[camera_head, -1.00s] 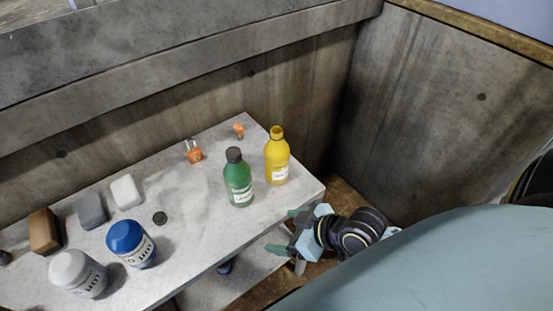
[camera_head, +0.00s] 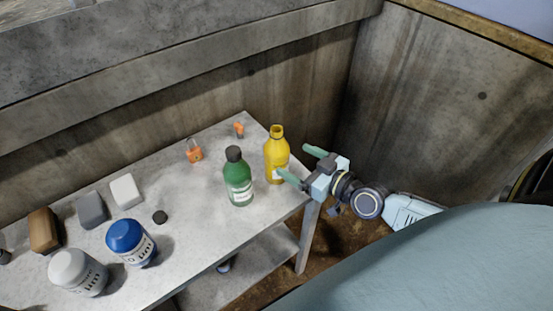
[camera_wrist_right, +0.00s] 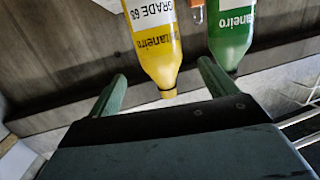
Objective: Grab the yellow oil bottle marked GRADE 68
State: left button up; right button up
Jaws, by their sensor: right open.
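The yellow oil bottle (camera_head: 276,152) stands upright near the right end of the table. In the right wrist view the yellow bottle (camera_wrist_right: 157,45) appears upside down, with the label text GRADE 68 readable. My right gripper (camera_head: 300,164) is open and empty, just right of the bottle. One green finger overlaps the bottle's lower right side in the head view; I cannot tell whether it touches. In the wrist view the fingers (camera_wrist_right: 162,83) are apart, with the bottle's neck between their directions and beyond them. My left gripper is not in view.
A green bottle (camera_head: 238,178) stands close left of the yellow one. An orange padlock (camera_head: 194,152) and a small orange item (camera_head: 239,130) lie behind. Blue-lidded (camera_head: 130,242) and white-lidded (camera_head: 77,272) jars and several blocks are at the left. A concrete wall (camera_head: 300,90) rises behind the table (camera_head: 205,215).

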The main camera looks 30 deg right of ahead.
aim_at(271, 147)
jog(key=x, duration=0.9)
jog(key=shift+w+a+f, duration=0.1)
jog(key=shift+w, duration=0.2)
jog(key=c, duration=1.1)
jog(key=shift+c, duration=0.8)
